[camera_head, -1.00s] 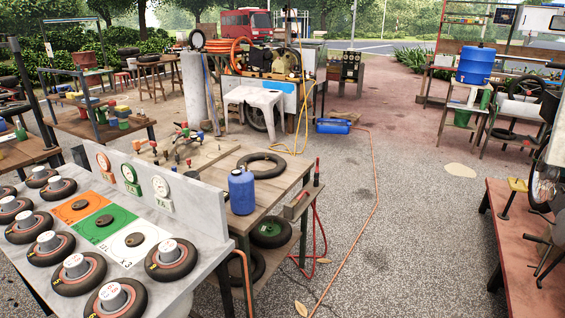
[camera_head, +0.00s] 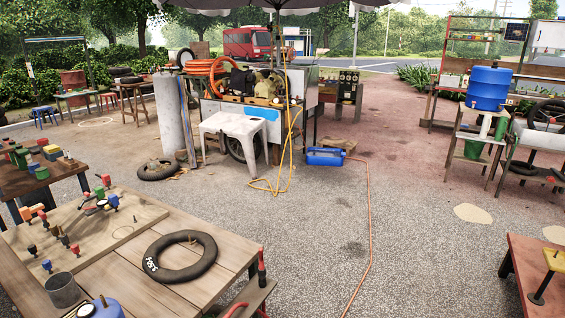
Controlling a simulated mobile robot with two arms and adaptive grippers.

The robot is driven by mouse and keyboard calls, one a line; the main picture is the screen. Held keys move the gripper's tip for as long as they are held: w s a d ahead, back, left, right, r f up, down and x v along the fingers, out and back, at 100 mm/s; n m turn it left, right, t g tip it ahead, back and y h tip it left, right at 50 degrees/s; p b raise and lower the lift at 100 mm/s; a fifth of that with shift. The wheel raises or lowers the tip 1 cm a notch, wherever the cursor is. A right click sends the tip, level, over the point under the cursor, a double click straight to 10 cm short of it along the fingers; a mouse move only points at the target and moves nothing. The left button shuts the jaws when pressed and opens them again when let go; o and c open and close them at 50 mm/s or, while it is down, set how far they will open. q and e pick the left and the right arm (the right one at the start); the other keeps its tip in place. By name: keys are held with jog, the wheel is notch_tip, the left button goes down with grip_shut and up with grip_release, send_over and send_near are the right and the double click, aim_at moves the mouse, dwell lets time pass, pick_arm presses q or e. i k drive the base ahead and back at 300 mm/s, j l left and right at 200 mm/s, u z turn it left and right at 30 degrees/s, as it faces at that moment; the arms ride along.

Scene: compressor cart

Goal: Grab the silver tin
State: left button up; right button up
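A small grey metal tin (camera_head: 62,290), likely the silver tin, stands upright at the lower left of the head view. It sits on the near wooden table (camera_head: 205,295), close to its left part, and its open top shows. A blue container (camera_head: 100,308) with a pale cap stands just to its right, cut off by the bottom edge. Neither of my grippers is in view.
A black tyre ring (camera_head: 180,257) lies on the same table. Several coloured clamp-like tools (camera_head: 105,192) are on a board behind the tin. Paving right of the table is mostly open.

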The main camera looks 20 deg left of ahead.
aim_at(62, 288)
jog(key=i+l+u, duration=0.1)
jog(key=i+u, duration=0.3)
jog(key=i+l+u, duration=0.15)
jog(key=u, duration=0.3)
jog(key=i+l+u, duration=0.25)
jog(key=u, duration=0.15)
jog(key=i+l+u, duration=0.2)
jog(key=l+u, duration=0.2)
jog(key=i+l+u, duration=0.1)
jog(key=l+u, duration=0.35)
